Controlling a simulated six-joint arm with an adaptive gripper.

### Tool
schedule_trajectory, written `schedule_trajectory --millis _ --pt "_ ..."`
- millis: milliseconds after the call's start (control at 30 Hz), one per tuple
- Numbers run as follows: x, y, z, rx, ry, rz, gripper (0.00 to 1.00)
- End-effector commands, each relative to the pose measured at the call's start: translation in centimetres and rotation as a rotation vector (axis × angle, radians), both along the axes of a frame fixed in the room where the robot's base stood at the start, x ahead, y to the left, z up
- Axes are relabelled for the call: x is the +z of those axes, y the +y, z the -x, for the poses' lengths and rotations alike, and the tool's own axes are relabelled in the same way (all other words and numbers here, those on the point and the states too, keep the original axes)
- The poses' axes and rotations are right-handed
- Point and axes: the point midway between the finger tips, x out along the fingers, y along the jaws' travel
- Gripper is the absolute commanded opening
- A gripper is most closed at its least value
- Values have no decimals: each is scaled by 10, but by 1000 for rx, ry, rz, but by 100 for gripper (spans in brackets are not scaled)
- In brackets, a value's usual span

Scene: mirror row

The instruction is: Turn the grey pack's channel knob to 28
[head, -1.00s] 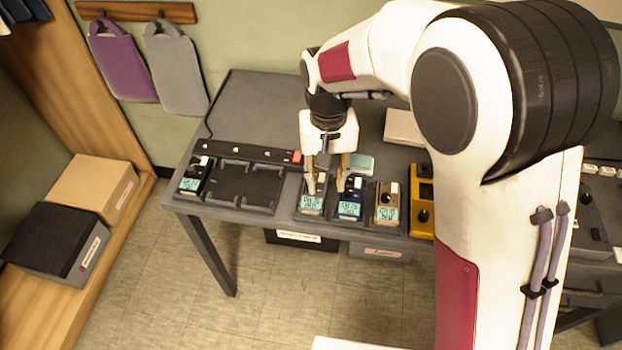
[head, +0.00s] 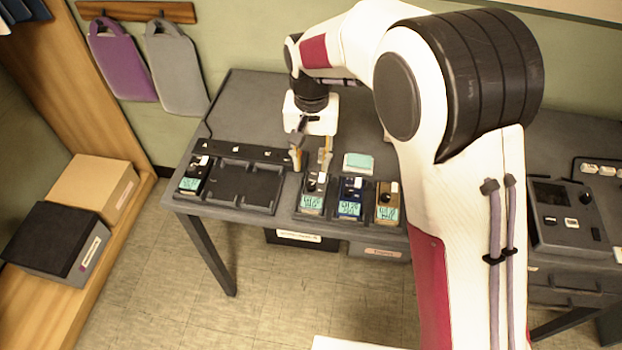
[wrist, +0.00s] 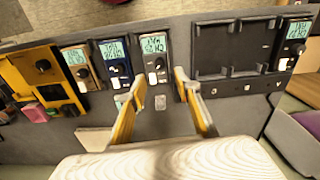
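The grey pack (head: 312,200) stands at the left end of the row of packs near the table's front edge. It also shows in the wrist view (wrist: 154,58), with a lit display, a dark channel knob (wrist: 159,63) and a white part beside it. The display digits are too blurred to read surely. My gripper (head: 311,158) is open and empty, its yellow-sided fingers apart behind and above the grey pack. In the wrist view the fingertips (wrist: 158,76) are to either side of the pack's knob end, with no visible contact.
A blue pack (head: 350,198) and a tan pack (head: 387,203) stand close to its right. A yellow device (wrist: 40,78) lies beyond them.

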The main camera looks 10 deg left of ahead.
Motion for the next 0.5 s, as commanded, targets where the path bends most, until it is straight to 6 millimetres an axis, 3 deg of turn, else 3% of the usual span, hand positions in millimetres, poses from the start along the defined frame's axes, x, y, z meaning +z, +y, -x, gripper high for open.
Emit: schedule_trajectory --millis 267,500 --pt "-13 0 0 0 5 2 33" --pt "-39 0 0 0 11 6 33"
